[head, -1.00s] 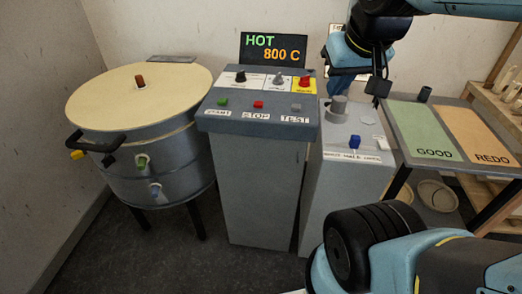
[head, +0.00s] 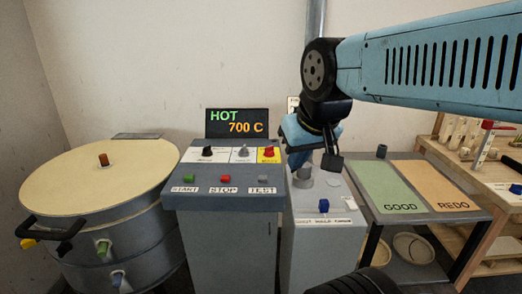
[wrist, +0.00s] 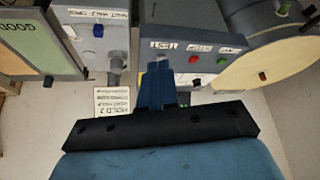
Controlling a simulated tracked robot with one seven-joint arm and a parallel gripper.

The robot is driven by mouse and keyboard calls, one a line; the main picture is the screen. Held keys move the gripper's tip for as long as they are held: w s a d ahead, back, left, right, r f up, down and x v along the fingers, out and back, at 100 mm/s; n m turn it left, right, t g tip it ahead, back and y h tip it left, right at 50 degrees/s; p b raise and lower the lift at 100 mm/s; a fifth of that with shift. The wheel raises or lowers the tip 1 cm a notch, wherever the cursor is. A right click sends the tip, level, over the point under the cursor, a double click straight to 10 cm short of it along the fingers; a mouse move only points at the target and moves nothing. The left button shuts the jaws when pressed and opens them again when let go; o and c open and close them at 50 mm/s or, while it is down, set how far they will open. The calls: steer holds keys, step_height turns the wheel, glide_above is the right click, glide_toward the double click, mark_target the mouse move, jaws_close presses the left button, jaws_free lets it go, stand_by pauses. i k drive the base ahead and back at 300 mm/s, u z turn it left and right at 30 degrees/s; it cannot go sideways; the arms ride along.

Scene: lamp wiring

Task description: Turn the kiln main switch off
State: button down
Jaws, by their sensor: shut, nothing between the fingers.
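A red rotary knob (head: 268,152) sits on a yellow plate (head: 266,159) at the right of the kiln console's top row. I take it for the main switch; its label is too small to read. My gripper (head: 299,161) is shut and empty, right of the red knob and above the neighbouring grey pedestal in the head view. In the wrist view my blue fingers (wrist: 158,80) point at the console's end. A sliver of yellow shows beside them, and the red knob is hidden there. Whether they touch anything, I cannot tell.
The display (head: 237,123) reads HOT 700 C. The console (head: 225,201) has START, STOP and TEST buttons. The round kiln (head: 90,195) stands left. The pedestal (head: 318,240) has a grey knob and blue switch. A GOOD/REDO table (head: 405,205) stands right.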

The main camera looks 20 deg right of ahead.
mark_target(269, 152)
steer(key=u, duration=0.9)
steer(key=i, duration=0.1)
steer(key=z, duration=2.9)
steer(key=k, duration=0.85)
steer(key=u, duration=1.25)
steer(key=i, duration=1)
steer(key=u, duration=0.1)
